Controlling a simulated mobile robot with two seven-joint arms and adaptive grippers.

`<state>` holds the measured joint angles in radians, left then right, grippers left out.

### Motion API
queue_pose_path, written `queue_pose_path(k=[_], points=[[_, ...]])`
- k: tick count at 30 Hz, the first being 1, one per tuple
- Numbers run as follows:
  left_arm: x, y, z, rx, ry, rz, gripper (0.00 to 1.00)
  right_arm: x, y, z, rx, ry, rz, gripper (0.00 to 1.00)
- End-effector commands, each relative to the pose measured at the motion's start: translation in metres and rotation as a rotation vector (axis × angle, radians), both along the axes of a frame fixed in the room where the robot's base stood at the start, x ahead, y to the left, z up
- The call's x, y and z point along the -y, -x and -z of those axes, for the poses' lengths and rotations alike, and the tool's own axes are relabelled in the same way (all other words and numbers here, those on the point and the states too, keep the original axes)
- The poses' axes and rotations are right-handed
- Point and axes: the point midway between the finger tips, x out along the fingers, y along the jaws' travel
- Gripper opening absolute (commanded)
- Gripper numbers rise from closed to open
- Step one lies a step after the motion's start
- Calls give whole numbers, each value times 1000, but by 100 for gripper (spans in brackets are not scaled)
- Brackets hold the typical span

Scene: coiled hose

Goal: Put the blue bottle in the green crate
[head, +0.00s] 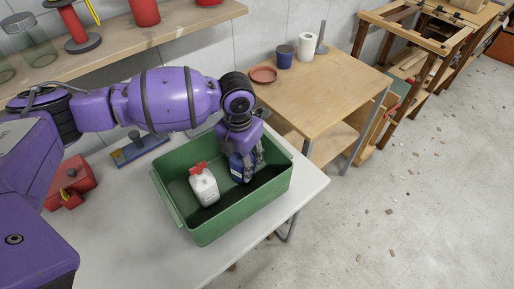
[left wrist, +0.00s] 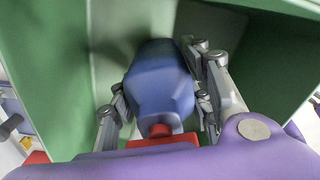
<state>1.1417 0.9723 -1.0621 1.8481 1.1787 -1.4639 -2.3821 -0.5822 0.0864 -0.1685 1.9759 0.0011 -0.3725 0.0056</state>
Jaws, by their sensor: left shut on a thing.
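The green crate (head: 220,229) stands on the pale table. My left gripper (head: 243,172) reaches down into the crate's right part. It is shut on the blue bottle (head: 236,167), which is inside the crate walls. In the left wrist view the blue bottle (left wrist: 160,85) sits between the fingers, with its red cap toward the camera and green crate walls (left wrist: 45,70) around it. I cannot tell whether the bottle's base touches the crate floor. A white bottle with a red top (head: 204,186) stands in the crate to the left. My right gripper is not in view.
A red object (head: 69,183) and a blue-based tool (head: 138,149) lie on the table left of the crate. A wooden shelf (head: 120,50) runs behind. A wooden side table (head: 320,90) holds a red dish, a blue cup and a paper roll.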

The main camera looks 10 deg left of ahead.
Motion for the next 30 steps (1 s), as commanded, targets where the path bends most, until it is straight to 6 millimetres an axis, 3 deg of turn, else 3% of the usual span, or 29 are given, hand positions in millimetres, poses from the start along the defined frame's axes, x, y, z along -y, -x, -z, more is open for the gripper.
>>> queue_pose_path(k=[1, 2, 6, 15, 19, 30], points=[[0, 1, 3, -3, 0, 0, 14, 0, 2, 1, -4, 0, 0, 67], [0, 1, 4, -3, 0, 0, 46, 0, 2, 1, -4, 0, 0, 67], [0, 1, 3, -3, -1, 0, 64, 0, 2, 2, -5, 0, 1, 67], [0, 1, 2, -3, -1, 0, 64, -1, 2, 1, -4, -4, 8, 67], [-1, 0, -7, -1, -1, -1, 64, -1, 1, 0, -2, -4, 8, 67], [0, 0, -82, 1, -1, 0, 64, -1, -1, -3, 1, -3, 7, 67]])
